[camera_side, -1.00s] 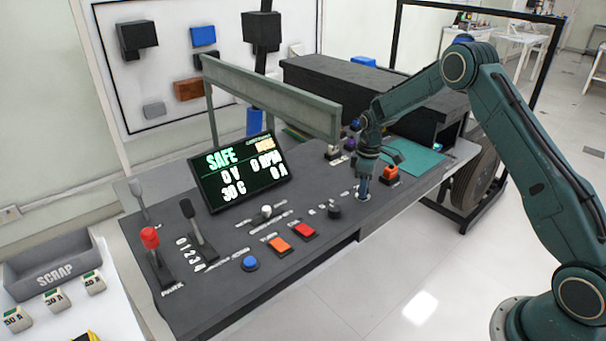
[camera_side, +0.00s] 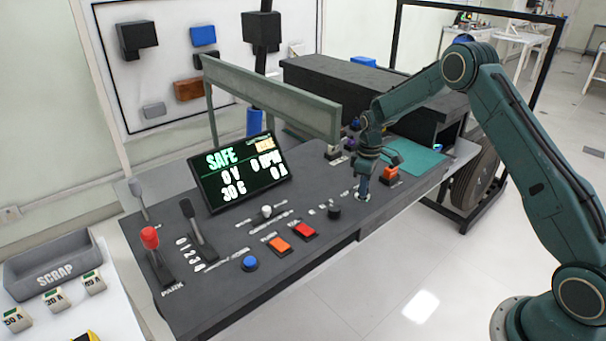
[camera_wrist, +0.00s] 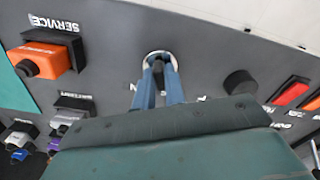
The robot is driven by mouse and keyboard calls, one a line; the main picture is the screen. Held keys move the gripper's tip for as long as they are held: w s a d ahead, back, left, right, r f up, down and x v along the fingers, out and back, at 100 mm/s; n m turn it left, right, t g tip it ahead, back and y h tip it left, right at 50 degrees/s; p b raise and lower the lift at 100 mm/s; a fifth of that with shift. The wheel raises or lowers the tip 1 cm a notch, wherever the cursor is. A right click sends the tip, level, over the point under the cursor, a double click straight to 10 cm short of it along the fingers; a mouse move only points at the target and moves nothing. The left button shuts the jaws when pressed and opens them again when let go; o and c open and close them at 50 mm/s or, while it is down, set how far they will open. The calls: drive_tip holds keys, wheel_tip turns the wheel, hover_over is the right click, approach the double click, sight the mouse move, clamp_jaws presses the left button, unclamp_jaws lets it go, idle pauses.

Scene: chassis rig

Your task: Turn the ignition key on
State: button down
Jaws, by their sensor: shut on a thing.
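The ignition switch shows as a round silver ring (camera_wrist: 147,62) on the dark panel in the wrist view. My gripper (camera_wrist: 161,72) has its two blue fingers pointing down into that ring, shut on the key. The key itself is mostly hidden between the fingers, with only a dark sliver visible. In the side view my gripper (camera_side: 362,192) is down at the panel near its front right edge, and the key cannot be made out there. The display (camera_side: 240,172) reads SAFE, with 0 V, 0 RPM, 30 C and 0 A.
A black knob (camera_wrist: 240,82) is close beside the ring. An orange service plug (camera_wrist: 40,62) and a battery switch (camera_wrist: 73,103) are on the other side. Red (camera_side: 306,231), orange (camera_side: 279,244) and blue (camera_side: 250,263) buttons and levers stand farther left.

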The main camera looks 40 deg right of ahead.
drive_tip(key=m, duration=0.5)
drive_tip(key=shift+m, duration=0.3)
drive_tip(key=m, duration=0.5)
drive_tip(key=shift+m, duration=0.3)
drive_tip(key=shift+r, duration=0.1)
drive_tip(key=c, duration=1.5)
unclamp_jaws()
drive_tip(key=shift+o, duration=0.2)
wheel_tip(320, 180, up, 14)
